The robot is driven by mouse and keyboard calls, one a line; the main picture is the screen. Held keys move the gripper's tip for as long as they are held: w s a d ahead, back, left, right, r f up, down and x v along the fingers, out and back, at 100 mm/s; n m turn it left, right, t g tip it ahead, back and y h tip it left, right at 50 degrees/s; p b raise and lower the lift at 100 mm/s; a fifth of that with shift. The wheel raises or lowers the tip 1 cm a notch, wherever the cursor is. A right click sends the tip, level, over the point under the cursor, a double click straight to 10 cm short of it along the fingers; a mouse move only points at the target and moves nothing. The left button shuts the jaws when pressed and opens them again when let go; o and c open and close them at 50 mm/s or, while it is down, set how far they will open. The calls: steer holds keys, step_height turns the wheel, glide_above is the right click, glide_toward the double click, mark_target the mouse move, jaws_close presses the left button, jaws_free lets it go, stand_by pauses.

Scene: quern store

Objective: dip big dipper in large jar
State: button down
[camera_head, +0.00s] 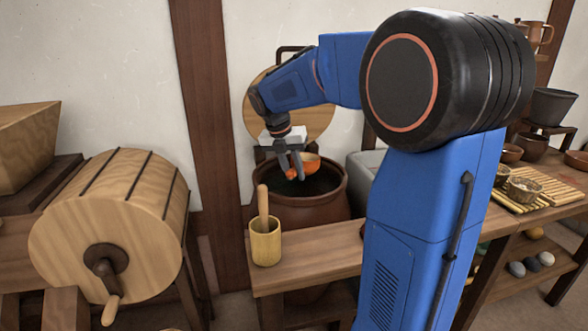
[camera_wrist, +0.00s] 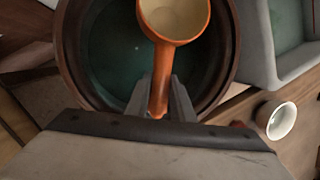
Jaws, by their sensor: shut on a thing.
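The big dipper (camera_wrist: 194,37) is orange with a round cream-lined bowl and a short handle. My gripper (camera_wrist: 163,88) is shut on its handle, with the bowl pointing away from the jaws. In the head view my gripper (camera_head: 291,164) holds the dipper (camera_head: 311,160) over the mouth of the large jar. The large jar (camera_head: 300,209) is brown and round, with dark greenish liquid inside. The wrist view looks down into the jar (camera_wrist: 75,48), with the dipper over its opening. I cannot tell whether the bowl touches the liquid.
A wooden cup (camera_head: 266,246) with a pestle stands on the bench (camera_head: 320,245) in front of the jar. A grey basin (camera_wrist: 293,65) lies to the jar's right. A small white-lined cup (camera_wrist: 281,121) stands nearby. A wooden drum with a crank (camera_head: 115,225) is at left.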

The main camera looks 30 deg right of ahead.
step_height(320, 180, down, 6)
steer(key=shift+f, duration=0.2)
stand_by(1.2)
steer(key=shift+f, duration=0.3)
stand_by(1.4)
steer(key=shift+r, duration=0.1)
stand_by(2.3)
step_height(320, 180, up, 3)
steer(key=shift+f, duration=0.1)
stand_by(0.4)
steer(key=shift+r, duration=0.2)
steer(key=shift+r+h, duration=0.3)
steer(key=shift+r+t+h, duration=0.3)
steer(key=shift+r+t, duration=0.1)
steer(key=shift+r, duration=0.15)
stand_by(0.3)
